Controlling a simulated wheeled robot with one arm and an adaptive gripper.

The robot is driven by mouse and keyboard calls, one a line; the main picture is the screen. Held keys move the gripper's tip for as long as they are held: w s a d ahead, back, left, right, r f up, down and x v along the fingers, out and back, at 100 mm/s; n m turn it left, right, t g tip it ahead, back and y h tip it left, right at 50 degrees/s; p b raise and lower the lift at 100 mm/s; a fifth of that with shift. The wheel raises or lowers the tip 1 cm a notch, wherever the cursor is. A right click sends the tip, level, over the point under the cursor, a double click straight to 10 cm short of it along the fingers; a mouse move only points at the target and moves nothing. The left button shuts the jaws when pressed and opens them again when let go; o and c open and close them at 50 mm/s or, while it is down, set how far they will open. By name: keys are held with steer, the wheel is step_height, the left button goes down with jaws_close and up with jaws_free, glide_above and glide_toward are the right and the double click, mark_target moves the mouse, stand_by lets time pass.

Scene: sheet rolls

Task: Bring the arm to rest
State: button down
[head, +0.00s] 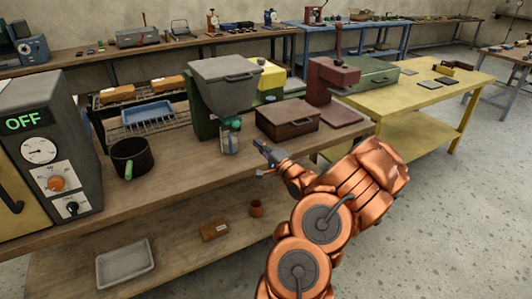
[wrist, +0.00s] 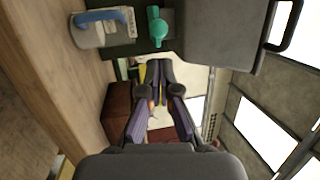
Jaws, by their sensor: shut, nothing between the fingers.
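My copper-coloured arm reaches up from the lower right of the head view. My gripper (head: 265,151) is at its end, in front of the wooden bench (head: 180,187) near the brown box (head: 288,119). In the wrist view my gripper (wrist: 156,66) shows its two fingers close together at the tips, with nothing held between them. In the head view a grey hopper machine (head: 225,80) stands on the bench to the left of my gripper. A small clear container (head: 229,143) sits under its green spout, apart from the fingers.
An oven-like unit (head: 80,150) reading OFF and a dark pot (head: 131,158) stand at the bench's left. A dark red press (head: 332,80) is at its right end. A yellow table (head: 430,97) stands to the right. The grey floor (head: 450,230) at the right is clear.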

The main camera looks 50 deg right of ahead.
steer(key=shift+v, duration=1.7)
steer(key=shift+r, duration=0.1)
steer(key=w+a+n+g+y, duration=0.2)
steer(key=w+a+n+g, duration=0.4)
steer(key=w+a, duration=0.4)
steer(key=s+a+n+g+p, duration=0.25)
steer(key=a+n+g, duration=0.25)
steer(key=a, duration=0.6)
steer(key=s+a+r+n+g, duration=0.2)
steer(key=s+a+n+g, duration=0.1)
steer(key=s+a, duration=0.5)
steer(key=s+a+r+n+g+y, duration=0.1)
steer(key=s+a+r+n+g, duration=0.1)
steer(key=s+a, duration=0.6)
steer(key=s+a+r+n+g+y+p, duration=0.1)
steer(key=s+a+r+n+g, duration=0.2)
steer(key=s+a, duration=0.6)
steer(key=s+n+g, duration=0.1)
steer(key=s+g, duration=0.1)
steer(key=s, duration=0.6)
steer(key=shift+g, duration=0.3)
steer(key=shift+f, duration=0.1)
